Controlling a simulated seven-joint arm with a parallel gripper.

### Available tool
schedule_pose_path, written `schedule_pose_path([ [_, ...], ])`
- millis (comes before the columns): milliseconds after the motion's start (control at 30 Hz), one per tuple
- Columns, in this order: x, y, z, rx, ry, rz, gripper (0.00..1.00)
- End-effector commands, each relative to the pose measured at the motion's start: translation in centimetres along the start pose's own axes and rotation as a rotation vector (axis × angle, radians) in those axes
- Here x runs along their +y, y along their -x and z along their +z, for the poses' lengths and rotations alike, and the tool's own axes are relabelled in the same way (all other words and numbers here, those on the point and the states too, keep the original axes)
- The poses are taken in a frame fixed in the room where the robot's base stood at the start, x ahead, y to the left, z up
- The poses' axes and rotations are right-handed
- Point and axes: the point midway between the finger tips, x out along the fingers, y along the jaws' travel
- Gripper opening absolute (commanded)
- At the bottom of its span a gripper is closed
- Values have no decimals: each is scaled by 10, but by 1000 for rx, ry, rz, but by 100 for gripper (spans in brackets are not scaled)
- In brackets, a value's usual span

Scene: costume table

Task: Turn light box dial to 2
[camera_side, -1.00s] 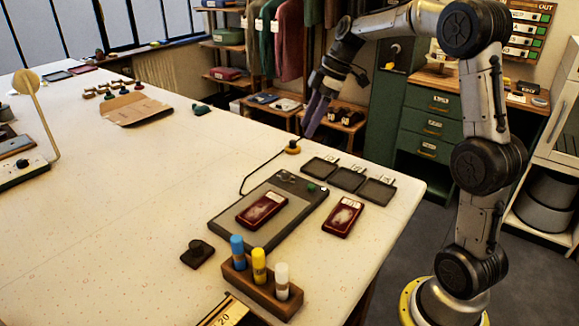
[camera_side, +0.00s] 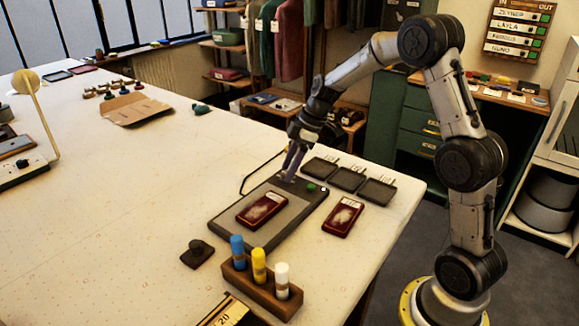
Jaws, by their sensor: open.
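The light box (camera_side: 233,224) is a flat grey-black panel lying on the white table, with a dark red card-like case (camera_side: 262,210) on its surface. Its far end has a control strip with a green button (camera_side: 311,187). My gripper (camera_side: 290,176) points down over the strip's far left part, where a dial showed before. The purple fingers are open, with a small gap between the tips. The dial is mostly hidden by the fingers, and its setting cannot be read. I cannot tell whether the fingertips touch it.
Several dark trays (camera_side: 347,179) lie right of the box. A second red case (camera_side: 342,217) lies beside it. A wooden block (camera_side: 262,288) with blue, yellow and white tubes and a dark stamp-like object (camera_side: 197,253) are in front. The table's left middle is clear.

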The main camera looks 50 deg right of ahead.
Motion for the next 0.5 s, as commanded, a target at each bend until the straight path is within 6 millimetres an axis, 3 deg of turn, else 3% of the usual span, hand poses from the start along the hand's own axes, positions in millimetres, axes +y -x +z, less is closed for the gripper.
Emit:
schedule_pose_path([
  [267, 0, -2, 0, 0, 0, 0, 60],
  [500, 0, -1, 0, 0, 0, 0, 18],
])
